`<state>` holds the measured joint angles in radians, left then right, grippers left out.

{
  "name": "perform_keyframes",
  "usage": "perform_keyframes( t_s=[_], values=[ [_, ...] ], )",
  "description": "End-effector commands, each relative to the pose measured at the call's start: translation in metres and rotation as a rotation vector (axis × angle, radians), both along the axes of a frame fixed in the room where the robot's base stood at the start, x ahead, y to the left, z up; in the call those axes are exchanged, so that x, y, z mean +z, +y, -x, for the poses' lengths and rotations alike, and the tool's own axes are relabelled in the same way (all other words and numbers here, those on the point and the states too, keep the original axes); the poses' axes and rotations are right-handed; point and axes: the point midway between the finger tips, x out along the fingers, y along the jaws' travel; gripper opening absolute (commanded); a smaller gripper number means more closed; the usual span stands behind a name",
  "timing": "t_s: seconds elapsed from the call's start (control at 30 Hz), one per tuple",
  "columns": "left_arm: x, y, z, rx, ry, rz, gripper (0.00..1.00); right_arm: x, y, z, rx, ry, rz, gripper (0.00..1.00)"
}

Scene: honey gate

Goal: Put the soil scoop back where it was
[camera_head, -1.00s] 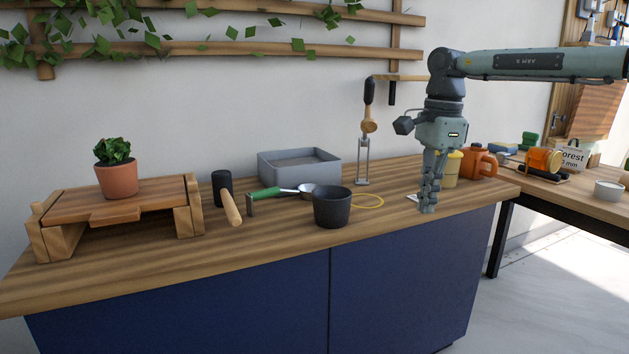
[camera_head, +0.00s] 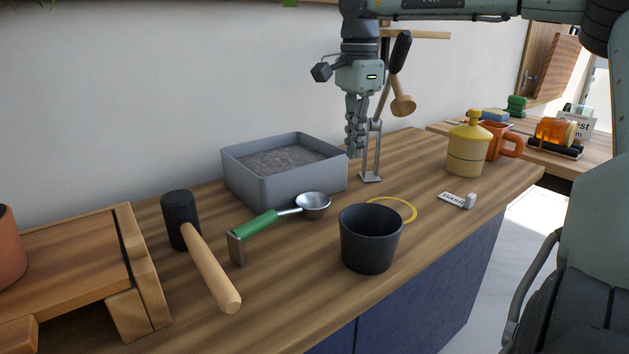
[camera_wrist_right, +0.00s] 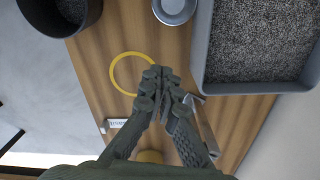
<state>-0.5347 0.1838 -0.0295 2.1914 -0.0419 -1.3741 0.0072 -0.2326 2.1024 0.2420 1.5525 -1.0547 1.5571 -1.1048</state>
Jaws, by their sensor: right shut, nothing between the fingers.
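The soil scoop lies on the wooden bench, with a green handle (camera_head: 260,223) and a round metal bowl (camera_head: 313,204), in front of the grey soil tray (camera_head: 262,186). The handle end rests at a small metal bracket (camera_head: 237,248). In the right wrist view the scoop bowl (camera_wrist_right: 174,8) shows at the top edge, beside the tray (camera_wrist_right: 240,87). My right gripper (camera_head: 357,153) points down above the bench behind the scoop, by the tray's right corner. It is shut and empty, apart from the scoop. My left gripper is out of view.
A black pot (camera_head: 371,245), a yellow ring (camera_head: 405,208) and a mallet (camera_head: 212,268) lie near the scoop. A metal stand (camera_head: 371,178) is close to my right gripper. A yellow canister (camera_head: 468,150) and orange mug (camera_head: 497,142) stand at right.

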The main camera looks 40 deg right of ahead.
Motion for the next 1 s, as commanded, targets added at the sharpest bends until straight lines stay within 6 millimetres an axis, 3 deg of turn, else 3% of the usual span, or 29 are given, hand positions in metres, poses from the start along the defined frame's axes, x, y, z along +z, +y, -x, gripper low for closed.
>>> perform_keyframes(
  t_s=[0.27, 0.6, 0.8, 1.0],
  values=[
    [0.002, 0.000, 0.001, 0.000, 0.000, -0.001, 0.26, -0.029, 0.000, 0.001, 0.000, 0.003, -0.002, 0.00],
    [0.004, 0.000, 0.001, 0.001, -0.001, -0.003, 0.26, -0.101, 0.001, 0.001, 0.001, 0.004, -0.003, 0.00],
    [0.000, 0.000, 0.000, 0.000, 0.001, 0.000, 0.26, -0.100, 0.026, -0.009, 0.002, 0.002, 0.002, 0.00],
    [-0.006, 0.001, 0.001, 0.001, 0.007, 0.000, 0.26, -0.100, 0.037, -0.013, -0.001, 0.000, 0.000, 0.00]
  ],
)
